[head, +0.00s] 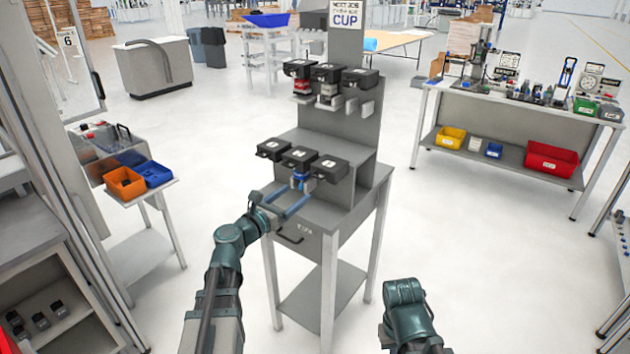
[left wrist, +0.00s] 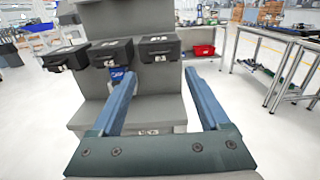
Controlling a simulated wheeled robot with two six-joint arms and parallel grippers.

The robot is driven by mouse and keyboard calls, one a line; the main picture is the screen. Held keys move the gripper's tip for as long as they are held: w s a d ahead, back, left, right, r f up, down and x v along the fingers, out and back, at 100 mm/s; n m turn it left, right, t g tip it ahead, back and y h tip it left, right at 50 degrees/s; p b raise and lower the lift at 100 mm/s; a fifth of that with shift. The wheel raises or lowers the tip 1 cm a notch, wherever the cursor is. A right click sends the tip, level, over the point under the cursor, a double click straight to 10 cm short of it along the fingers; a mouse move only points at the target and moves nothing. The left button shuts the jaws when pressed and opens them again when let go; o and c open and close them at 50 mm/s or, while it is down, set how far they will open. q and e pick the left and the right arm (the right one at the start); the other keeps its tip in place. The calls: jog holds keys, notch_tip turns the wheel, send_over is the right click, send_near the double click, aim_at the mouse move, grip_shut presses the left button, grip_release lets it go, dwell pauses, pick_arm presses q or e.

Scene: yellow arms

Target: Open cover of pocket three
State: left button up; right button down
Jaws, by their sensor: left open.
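A grey stand (head: 345,125) carries two rows of pockets with black covers. The lower row has a left cover (head: 273,149), a middle cover (head: 299,156) and a right cover (head: 328,168), all looking shut. Their white marks are too small to read, so I cannot tell which is pocket three. My left gripper (head: 297,191) is open and empty, just in front of and below the lower row. In the left wrist view its blue fingers (left wrist: 160,76) are spread below the right cover (left wrist: 160,48), apart from it. My right arm shows at the bottom, its gripper out of frame.
The upper row has black covers too, one at its right end (head: 360,78). A blue item (head: 300,176) sits under the lower middle cover. Bins stand on a side table (head: 145,195); a workbench (head: 500,107) stands right.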

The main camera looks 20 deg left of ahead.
aim_at(327, 171)
pick_arm(q)
jog(key=x, duration=1)
jog(key=shift+d+f, duration=0.1)
grip_shut()
